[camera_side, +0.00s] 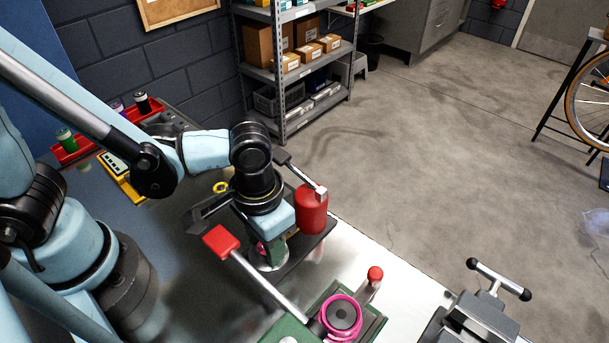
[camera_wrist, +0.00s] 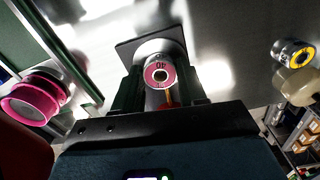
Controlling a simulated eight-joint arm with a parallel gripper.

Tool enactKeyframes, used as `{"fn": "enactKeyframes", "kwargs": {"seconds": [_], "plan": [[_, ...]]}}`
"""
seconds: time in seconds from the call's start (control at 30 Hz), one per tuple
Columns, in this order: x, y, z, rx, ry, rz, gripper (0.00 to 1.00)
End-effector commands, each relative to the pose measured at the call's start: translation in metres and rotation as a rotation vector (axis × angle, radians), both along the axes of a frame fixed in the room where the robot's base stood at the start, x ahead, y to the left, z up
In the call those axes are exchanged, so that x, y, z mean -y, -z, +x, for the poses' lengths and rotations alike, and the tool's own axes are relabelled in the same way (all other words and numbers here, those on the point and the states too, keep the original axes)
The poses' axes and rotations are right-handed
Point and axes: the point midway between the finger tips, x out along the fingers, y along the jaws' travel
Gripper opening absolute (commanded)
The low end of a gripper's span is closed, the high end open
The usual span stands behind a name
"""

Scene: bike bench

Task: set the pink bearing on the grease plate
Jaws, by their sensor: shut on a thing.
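The pink bearing (camera_wrist: 158,75), a small ring with a pink face and a number on it, sits between the dark green fingers of my gripper (camera_wrist: 160,86) in the wrist view. My gripper is shut on it. In the side view my gripper (camera_side: 268,252) points down, and only a pink sliver of the bearing shows beside a finger. Directly below is a round silver disc (camera_wrist: 153,47) on a dark square plate (camera_wrist: 127,47), apparently the grease plate. I cannot tell whether the bearing touches the disc. The fingers and wrist hide much of it in the side view.
A red cylinder (camera_side: 312,212) stands close to the right of my gripper. A red-handled lever (camera_side: 222,241) crosses in front. A green fixture with a magenta ring (camera_side: 341,315) is at the bottom. A yellow ring (camera_side: 221,187) lies behind. White bench top is clear at right.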

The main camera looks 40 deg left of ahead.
Motion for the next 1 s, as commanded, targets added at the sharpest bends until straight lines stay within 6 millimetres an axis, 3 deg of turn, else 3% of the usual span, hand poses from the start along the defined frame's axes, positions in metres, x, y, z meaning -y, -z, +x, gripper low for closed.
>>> {"fn": "enactKeyframes", "kwargs": {"seconds": [0.23, 0.27, 0.33, 0.67, 1.0], "plan": [[0.000, 0.005, 0.000, 0.000, 0.000, 0.000, 0.09], [0.000, 0.005, 0.000, 0.000, 0.000, 0.000, 0.44], [0.000, 0.004, 0.000, 0.000, 0.000, 0.000, 0.52], [0.000, 0.002, 0.000, 0.000, 0.000, 0.000, 0.52], [0.000, -0.022, 0.000, 0.000, 0.000, 0.000, 0.52]]}}
